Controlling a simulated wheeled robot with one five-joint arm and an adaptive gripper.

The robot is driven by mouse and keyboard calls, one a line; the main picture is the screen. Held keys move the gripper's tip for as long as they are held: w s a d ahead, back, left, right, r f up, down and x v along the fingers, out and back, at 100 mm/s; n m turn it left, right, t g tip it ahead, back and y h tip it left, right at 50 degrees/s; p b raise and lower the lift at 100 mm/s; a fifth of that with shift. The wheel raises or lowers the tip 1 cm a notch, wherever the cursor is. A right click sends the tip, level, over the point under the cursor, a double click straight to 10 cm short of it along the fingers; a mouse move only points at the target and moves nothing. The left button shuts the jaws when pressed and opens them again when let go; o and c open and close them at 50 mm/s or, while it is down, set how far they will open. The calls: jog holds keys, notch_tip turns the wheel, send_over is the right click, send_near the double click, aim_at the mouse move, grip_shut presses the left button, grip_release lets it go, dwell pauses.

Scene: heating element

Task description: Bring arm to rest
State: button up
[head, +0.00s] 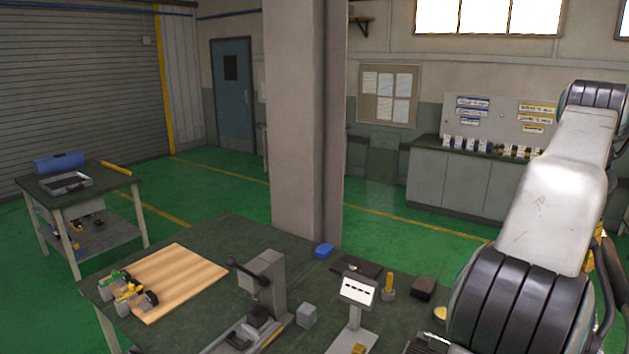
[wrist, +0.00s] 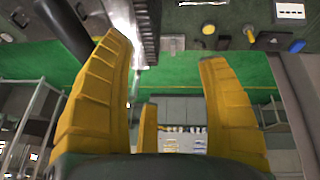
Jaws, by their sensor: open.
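My arm stands at the right of the head view, with a white link and dark ribbed joints, its upper part raised well above the workbench. My gripper shows in the wrist view (wrist: 164,52) as three yellow ribbed fingers, spread wide apart. Nothing lies between them. In the head view only a bit of yellow shows behind my arm at the right edge, and the rest of the gripper is hidden. The wrist view looks upside down, with the bench top along its upper edge and the far cabinets low in the middle.
Green floor beyond is largely clear.

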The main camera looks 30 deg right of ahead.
jog(key=w+a+f+n+t+y+b, duration=0.1)
jog(key=w+a+f+n, duration=0.25)
jog(key=w+a, duration=0.6)
jog(key=w+a+f+n+t+y+b, duration=0.15)
jog(key=w+a+f, duration=0.45)
jog(key=a, duration=0.6)
jog(key=s+a+f+n+y, duration=0.1)
jog(key=s+a+f+n, duration=0.1)
jog(key=a+f, duration=0.5)
jog(key=s+a+f+n+t+y+b, duration=0.1)
jog(key=s+a+f+n, duration=0.2)
jog(key=a+f, duration=0.5)
jog(key=shift+s+a+n, duration=0.15)
jog(key=shift+a+n, duration=0.55)
jog(key=shift+a, duration=2.5)
